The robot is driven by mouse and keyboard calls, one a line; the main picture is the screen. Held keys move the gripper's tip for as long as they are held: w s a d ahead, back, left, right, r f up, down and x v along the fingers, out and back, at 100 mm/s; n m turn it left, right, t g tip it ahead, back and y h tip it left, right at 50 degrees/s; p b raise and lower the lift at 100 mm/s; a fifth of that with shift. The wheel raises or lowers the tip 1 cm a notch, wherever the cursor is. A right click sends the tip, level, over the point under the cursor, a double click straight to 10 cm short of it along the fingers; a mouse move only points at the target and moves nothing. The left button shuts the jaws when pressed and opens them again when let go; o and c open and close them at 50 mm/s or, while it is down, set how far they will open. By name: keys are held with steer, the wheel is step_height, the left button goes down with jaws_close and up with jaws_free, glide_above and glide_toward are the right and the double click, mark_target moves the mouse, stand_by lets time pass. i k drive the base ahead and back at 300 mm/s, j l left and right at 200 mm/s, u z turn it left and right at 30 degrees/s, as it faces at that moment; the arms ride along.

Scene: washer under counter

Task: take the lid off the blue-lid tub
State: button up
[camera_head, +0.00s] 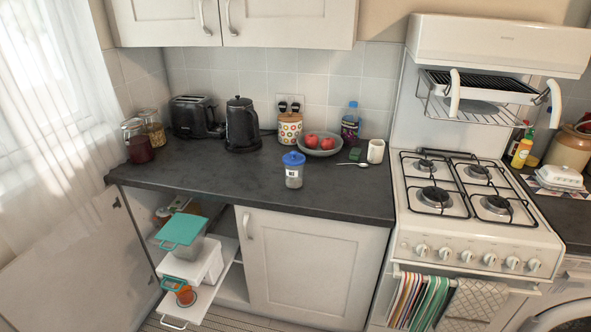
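The blue-lid tub (293,178) stands upright on the dark counter, near its front edge at the middle. It is a small clear tub with a dark-on-white label. Its blue lid (293,158) sits on top of it. My gripper is not in this view.
The counter (222,189) is clear around the tub. Behind it are a bowl (321,151) of red fruit, a patterned canister (289,129) and a black kettle (242,125). A mug (375,151) and spoon (352,164) lie right. Below left, a shelf (202,298) with containers sticks out.

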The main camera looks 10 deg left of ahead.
mark_target(293, 159)
steer(key=i+j, duration=0.2)
steer(key=j, duration=0.2)
steer(key=i+j, duration=0.2)
steer(key=j, duration=0.2)
steer(key=i+j, duration=0.2)
steer(key=j, duration=0.2)
steer(key=i+j, duration=0.2)
steer(key=j, duration=0.2)
steer(key=i+j, duration=0.2)
steer(key=j, duration=0.2)
steer(key=i+j, duration=0.2)
steer(key=j, duration=0.2)
steer(key=i+j, duration=0.15)
steer(key=i, duration=0.3)
steer(key=z, duration=0.05)
